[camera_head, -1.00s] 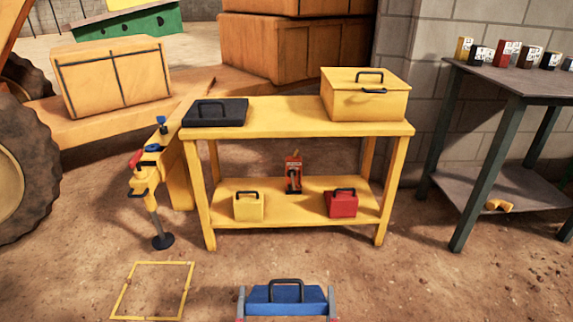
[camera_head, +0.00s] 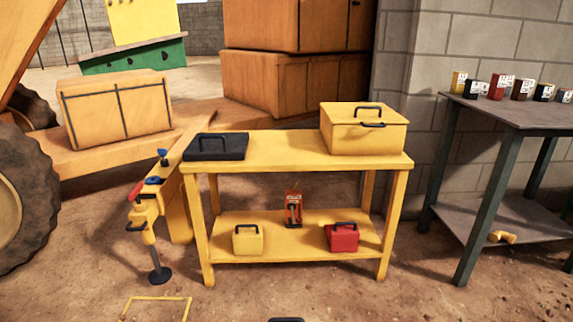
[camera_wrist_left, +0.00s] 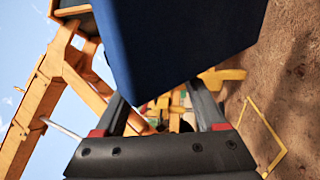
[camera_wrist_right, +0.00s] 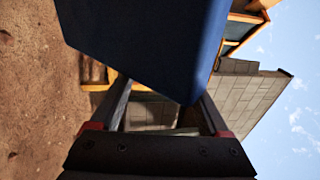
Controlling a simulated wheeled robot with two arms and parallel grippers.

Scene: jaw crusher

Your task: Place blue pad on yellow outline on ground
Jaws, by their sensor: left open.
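The blue pad fills the upper middle of the left wrist view (camera_wrist_left: 185,40) and the right wrist view (camera_wrist_right: 150,40). In the head view only its dark handle top (camera_head: 286,319) shows at the bottom edge. My left gripper (camera_wrist_left: 160,98) has its fingers spread at one end of the pad. My right gripper (camera_wrist_right: 166,100) has its fingers spread at the other end. The pad hides the fingertips, so contact is unclear. The yellow outline (camera_head: 160,298) lies on the ground at the lower left, cut off by the frame; part shows in the left wrist view (camera_wrist_left: 266,124).
A yellow workbench (camera_head: 275,147) stands ahead, with a black case (camera_head: 215,150) and a yellow box (camera_head: 362,130) on top. A yellow stand (camera_head: 155,220) is beyond the outline. A dark table (camera_head: 520,115) stands at right. Bare ground lies in front of the bench.

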